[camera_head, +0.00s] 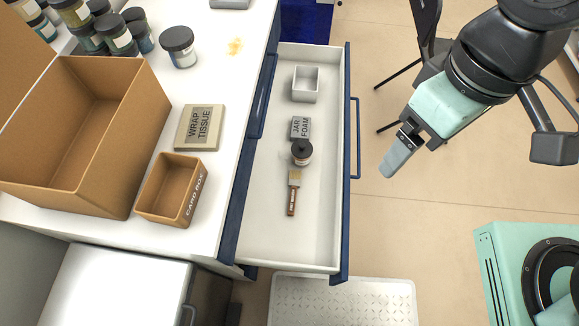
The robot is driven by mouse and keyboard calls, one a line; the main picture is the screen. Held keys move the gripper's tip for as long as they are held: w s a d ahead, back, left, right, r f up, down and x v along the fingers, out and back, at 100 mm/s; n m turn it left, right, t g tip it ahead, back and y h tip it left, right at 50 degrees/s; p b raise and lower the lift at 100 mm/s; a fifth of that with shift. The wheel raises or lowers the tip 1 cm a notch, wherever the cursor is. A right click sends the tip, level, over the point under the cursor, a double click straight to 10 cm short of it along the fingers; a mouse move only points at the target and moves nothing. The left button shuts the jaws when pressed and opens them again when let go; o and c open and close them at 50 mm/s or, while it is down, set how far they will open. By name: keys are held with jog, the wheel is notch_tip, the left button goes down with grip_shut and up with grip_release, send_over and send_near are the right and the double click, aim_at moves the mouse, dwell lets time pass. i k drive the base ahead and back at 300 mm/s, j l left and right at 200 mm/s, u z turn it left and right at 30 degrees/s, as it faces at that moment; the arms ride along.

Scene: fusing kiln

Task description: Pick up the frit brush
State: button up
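The frit brush (293,193) lies in the open drawer, with a brown wooden handle toward the front of the picture and pale tan bristles toward the back. It lies just in front of a dark-lidded jar and nothing covers it. My gripper (392,168) is outside the drawer to the right, above the floor and apart from the brush. It points down and left. Its fingers appear as one grey block from this angle, so a gap between them cannot be made out. I see nothing held in it.
The open drawer (317,235) also holds the jar (301,152), a jar foam block (300,128) and a small white box (305,84). On the left counter stand a large cardboard box (143,110), a card box (171,188), wrap tissue (199,128) and several jars. The drawer's front half is mostly clear.

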aim_at(294, 183)
jog(key=l+u, duration=0.1)
jog(key=u, duration=0.3)
jog(key=i+l+u, duration=0.1)
jog(key=u, duration=0.25)
jog(key=l+u, duration=0.2)
jog(key=u, duration=0.2)
